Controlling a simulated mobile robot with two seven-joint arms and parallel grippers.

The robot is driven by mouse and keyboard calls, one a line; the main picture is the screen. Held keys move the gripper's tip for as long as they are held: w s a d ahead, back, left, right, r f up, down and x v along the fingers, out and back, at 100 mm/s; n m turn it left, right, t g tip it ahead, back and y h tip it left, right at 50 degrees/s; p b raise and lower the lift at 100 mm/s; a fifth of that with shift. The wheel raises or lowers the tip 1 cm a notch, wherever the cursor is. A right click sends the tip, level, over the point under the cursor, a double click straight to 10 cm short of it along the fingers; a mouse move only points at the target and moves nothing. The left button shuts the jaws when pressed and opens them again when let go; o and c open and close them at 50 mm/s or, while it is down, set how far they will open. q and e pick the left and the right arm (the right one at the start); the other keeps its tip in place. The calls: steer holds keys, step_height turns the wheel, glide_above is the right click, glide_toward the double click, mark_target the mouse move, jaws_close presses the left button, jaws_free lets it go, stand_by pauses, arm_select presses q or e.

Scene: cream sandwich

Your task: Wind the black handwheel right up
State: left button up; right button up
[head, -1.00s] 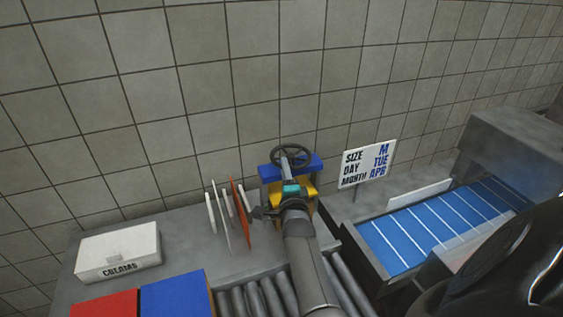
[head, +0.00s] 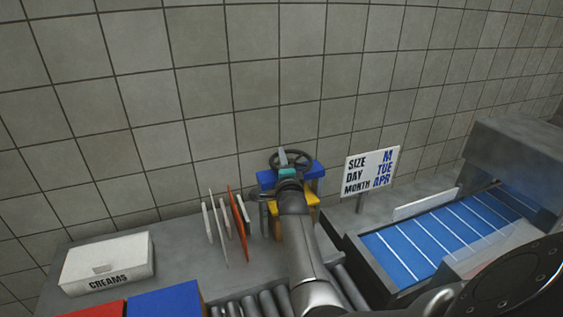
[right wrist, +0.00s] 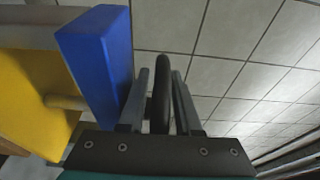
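The black handwheel (head: 300,157) stands on top of a press with a blue crossbar (head: 316,171) and yellow lower part (head: 277,228), against the tiled wall. My right gripper (head: 283,155) is at the wheel, partly hiding it. In the right wrist view, the wheel's dark rim (right wrist: 161,60) stands between the two fingers of my right gripper (right wrist: 160,100). A gap shows on each side of the rim, so the fingers look open around it. The blue crossbar (right wrist: 95,60) is just left of the fingers. My left gripper is out of view.
Upright white and orange plates (head: 237,212) stand left of the press. A white CREAMS box (head: 108,262) and red (head: 92,309) and blue (head: 165,302) blocks are further left. Right are a SIZE/DAY/MONTH sign (head: 370,172) and a blue conveyor (head: 425,240). Rollers (head: 266,303) lie in front.

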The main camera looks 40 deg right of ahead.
steer(key=shift+c, duration=0.2)
jaws_close()
steer(key=shift+s+n+t+y, duration=0.15)
steer(key=shift+n+t+y, duration=0.3)
steer(key=shift+y, duration=0.25)
